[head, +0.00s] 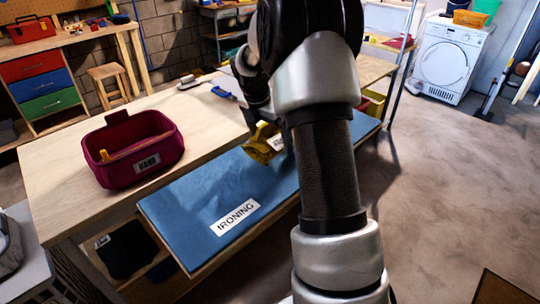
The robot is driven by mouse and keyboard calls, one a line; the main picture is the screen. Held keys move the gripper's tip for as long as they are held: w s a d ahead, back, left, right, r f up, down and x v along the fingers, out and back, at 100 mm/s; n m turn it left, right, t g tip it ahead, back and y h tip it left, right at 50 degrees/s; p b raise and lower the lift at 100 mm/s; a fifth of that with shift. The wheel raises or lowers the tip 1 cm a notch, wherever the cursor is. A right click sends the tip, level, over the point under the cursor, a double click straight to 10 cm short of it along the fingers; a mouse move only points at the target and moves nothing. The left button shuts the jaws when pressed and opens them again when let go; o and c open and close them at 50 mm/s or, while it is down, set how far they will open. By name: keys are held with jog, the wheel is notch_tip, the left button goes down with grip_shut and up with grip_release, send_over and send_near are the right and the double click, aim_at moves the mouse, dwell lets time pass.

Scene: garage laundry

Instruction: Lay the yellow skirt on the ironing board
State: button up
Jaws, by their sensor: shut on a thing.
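The yellow skirt (259,146) is a small bunched piece of cloth in the middle of the head view. My gripper (262,122) is shut on it from above, and my arm hides part of both. The skirt hangs over the far part of the blue ironing board (185,212), which bears a white "IRONING" label. I cannot tell whether the skirt's lower edge touches the board. My arm also covers the middle right part of the board.
A dark red bin (112,172) labelled "HAND", with something yellow inside, stands on the wooden table (60,190) left of the board. A brush (189,82) and a blue object (222,93) lie farther back. The board's near left part is bare.

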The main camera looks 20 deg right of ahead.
jog(key=shift+f+b, duration=0.5)
jog(key=shift+f, duration=2.3)
jog(key=shift+f, duration=0.1)
